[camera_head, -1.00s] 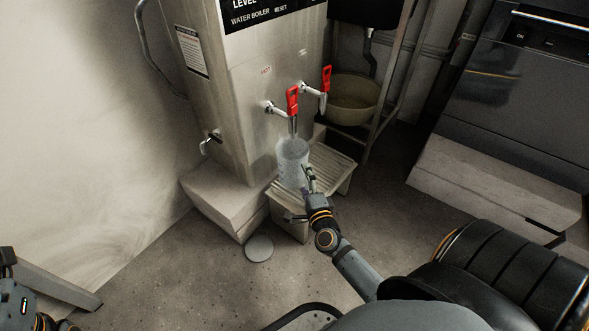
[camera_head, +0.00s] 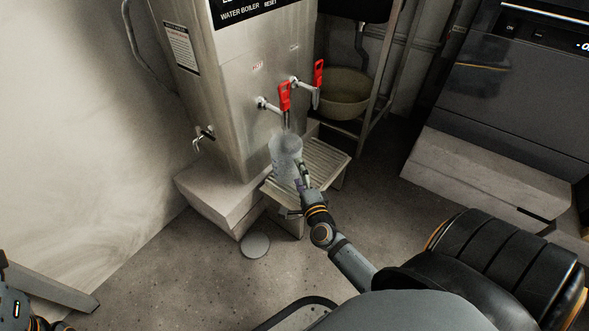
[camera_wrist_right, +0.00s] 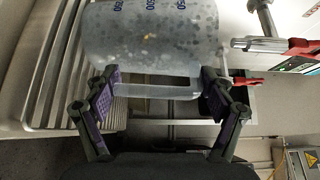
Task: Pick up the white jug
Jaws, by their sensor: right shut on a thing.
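The white jug (camera_head: 286,160), translucent with blue volume marks, is upright under the left red-handled tap (camera_head: 284,100) of the water boiler, at the slatted stand. In the right wrist view the jug (camera_wrist_right: 150,35) fills the top middle, with its handle side towards me. My right gripper (camera_head: 303,184) is at the jug's near right side. In the right wrist view my right gripper (camera_wrist_right: 160,88) has its fingers on the jug's handle and is shut on it. I cannot tell whether the jug's base touches the slats. My left arm shows only at the lower left edge; its gripper is out of view.
The steel water boiler (camera_head: 232,95) stands on a pale block (camera_head: 215,190). The slatted stand (camera_head: 325,160) is below its taps. A second red-handled tap (camera_head: 318,78) and a beige basin (camera_head: 345,95) are to the right. A round disc (camera_head: 256,245) lies on open floor.

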